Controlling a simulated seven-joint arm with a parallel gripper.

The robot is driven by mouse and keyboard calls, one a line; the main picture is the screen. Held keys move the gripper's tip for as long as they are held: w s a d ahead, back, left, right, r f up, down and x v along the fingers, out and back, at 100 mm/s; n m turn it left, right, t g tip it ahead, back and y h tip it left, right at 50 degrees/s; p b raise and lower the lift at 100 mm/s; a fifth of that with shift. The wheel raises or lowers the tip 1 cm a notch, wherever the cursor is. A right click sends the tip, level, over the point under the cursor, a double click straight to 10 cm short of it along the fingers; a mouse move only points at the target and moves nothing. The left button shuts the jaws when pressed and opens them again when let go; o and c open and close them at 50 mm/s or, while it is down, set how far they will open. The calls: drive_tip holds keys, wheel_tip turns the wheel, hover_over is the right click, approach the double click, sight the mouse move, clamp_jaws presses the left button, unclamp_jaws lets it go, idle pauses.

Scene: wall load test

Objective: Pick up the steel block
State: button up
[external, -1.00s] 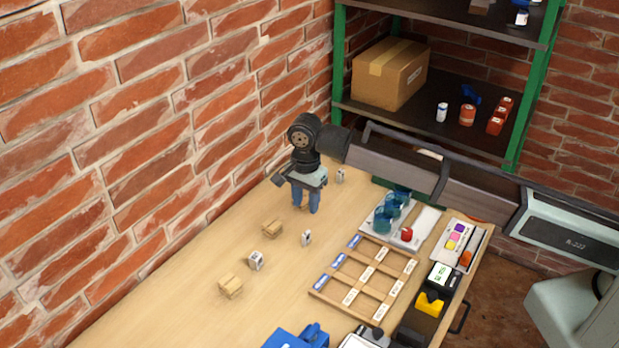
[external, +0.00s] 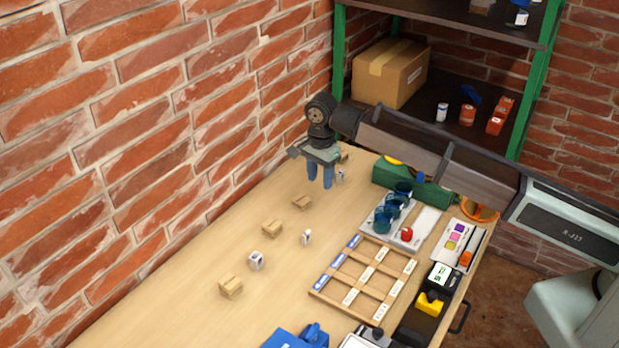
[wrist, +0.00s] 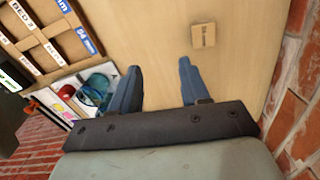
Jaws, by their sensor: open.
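Three small pale grey blocks with dark markings stand on the table in the external view: a larger one (external: 256,260) at front left, a narrow one (external: 306,237) near the middle, and one (external: 341,175) just right of my gripper. I cannot tell from their markings which is the steel block. My gripper (external: 320,182) is open and empty, pointing down above the far part of the table. The wrist view shows its two blue fingers apart (wrist: 160,68), with bare table between them and no grey block clearly visible.
Several wooden blocks lie along the wall side, including one (external: 302,202) near my gripper; a wooden block (wrist: 204,35) shows in the wrist view. A divided wooden tray (external: 365,275), blue cups (external: 383,219) and a green box (external: 425,188) stand to the right. The brick wall is close on the left.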

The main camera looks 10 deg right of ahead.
drive_tip(key=m, duration=0.1)
hover_over(341, 172)
drive_tip(key=s+a, duration=0.1)
drive_tip(key=s, duration=0.1)
drive_tip(key=w+r+n, duration=0.2)
drive_tip(key=w+n, duration=0.1)
drive_tip(key=n, duration=2.3)
drive_tip(key=f+n, duration=0.3)
drive_tip(key=n, duration=0.1)
drive_tip(key=f+n, duration=0.3)
drive_tip(key=n, duration=0.1)
drive_tip(key=f+n, duration=0.3)
drive_tip(key=n, duration=0.2)
drive_tip(key=shift+s+d, duration=0.15)
drive_tip(key=shift+d, duration=0.25)
drive_tip(key=shift+s+d+f, duration=0.1)
drive_tip(key=shift+f, duration=1.25)
drive_tip(key=shift+s+f, duration=0.1)
drive_tip(key=shift+f, duration=1.2)
